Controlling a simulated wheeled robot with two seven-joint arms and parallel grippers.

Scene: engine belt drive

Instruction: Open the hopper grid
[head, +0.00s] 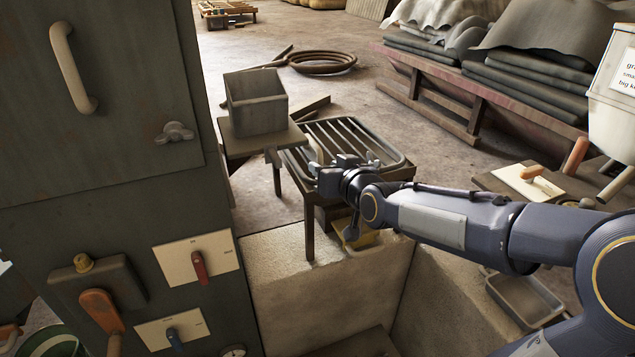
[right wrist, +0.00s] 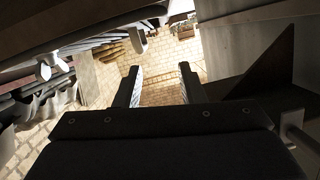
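The hopper grid (head: 345,140), a dark metal frame with parallel bars, lies over the top of the wooden-legged hopper stand in the middle of the head view. My right gripper (head: 332,174) is at the grid's near edge, with the arm coming in from the right. It hides part of that edge, and I cannot tell whether it touches the grid. In the right wrist view the two fingers (right wrist: 160,82) stand apart with nothing between them. My left gripper is not in view.
A grey square bin (head: 257,103) stands on a small table just left of the grid. A dark cabinet (head: 110,235) with handles and levers fills the left side. A pale block wall (head: 290,290) stands in front of the stand. A coiled hose (head: 322,63) lies on open floor behind.

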